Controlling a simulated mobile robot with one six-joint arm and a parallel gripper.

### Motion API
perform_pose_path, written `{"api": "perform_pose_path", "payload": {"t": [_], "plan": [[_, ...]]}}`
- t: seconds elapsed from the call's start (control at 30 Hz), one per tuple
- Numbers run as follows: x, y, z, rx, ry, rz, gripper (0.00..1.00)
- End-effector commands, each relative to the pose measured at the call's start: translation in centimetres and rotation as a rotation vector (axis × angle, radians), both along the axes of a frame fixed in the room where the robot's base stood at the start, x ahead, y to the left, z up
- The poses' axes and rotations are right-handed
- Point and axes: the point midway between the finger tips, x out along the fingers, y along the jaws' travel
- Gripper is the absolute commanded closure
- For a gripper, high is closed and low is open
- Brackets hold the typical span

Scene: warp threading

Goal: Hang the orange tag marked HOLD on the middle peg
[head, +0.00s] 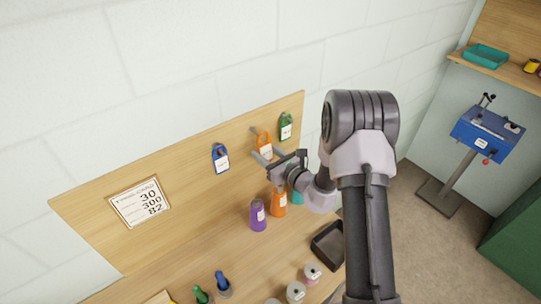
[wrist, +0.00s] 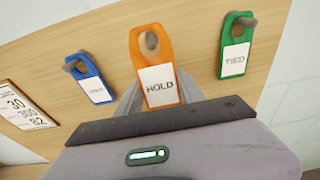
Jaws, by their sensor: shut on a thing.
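The orange tag marked HOLD (wrist: 158,85) is upright in front of the wooden board, between the blue and green tags. It also shows in the head view (head: 264,151). My gripper (wrist: 155,105) is shut on its lower part, with the fingers at both sides of the white label. The grey end of the middle peg (wrist: 151,40) shows inside the tag's hole. I cannot tell how far the peg reaches through, or whether the tag's weight rests on it.
A blue tag (head: 220,158) hangs on the left peg and a green tag marked TIED (wrist: 236,45) on the right peg. A number card (head: 139,202) is at the board's left. Purple (head: 258,215) and orange (head: 279,205) spools and a black tray (head: 328,244) stand below.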

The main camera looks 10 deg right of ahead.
Motion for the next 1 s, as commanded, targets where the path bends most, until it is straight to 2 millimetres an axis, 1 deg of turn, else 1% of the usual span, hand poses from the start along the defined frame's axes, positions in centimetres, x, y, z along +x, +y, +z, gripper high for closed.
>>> {"api": "perform_pose_path", "payload": {"t": [0.37,0.4,0.5,0.7,1.0], "plan": [[2.9,1.2,-0.2,0.000,-0.001,0.000,0.81],[3.1,1.3,-0.7,-0.001,0.000,0.000,0.81],[3.6,1.5,-1.1,0.001,-0.001,0.000,0.81],[4.0,1.6,-1.5,0.000,0.000,0.000,0.81],[4.0,1.6,-1.4,0.000,0.000,-0.001,0.81]]}}
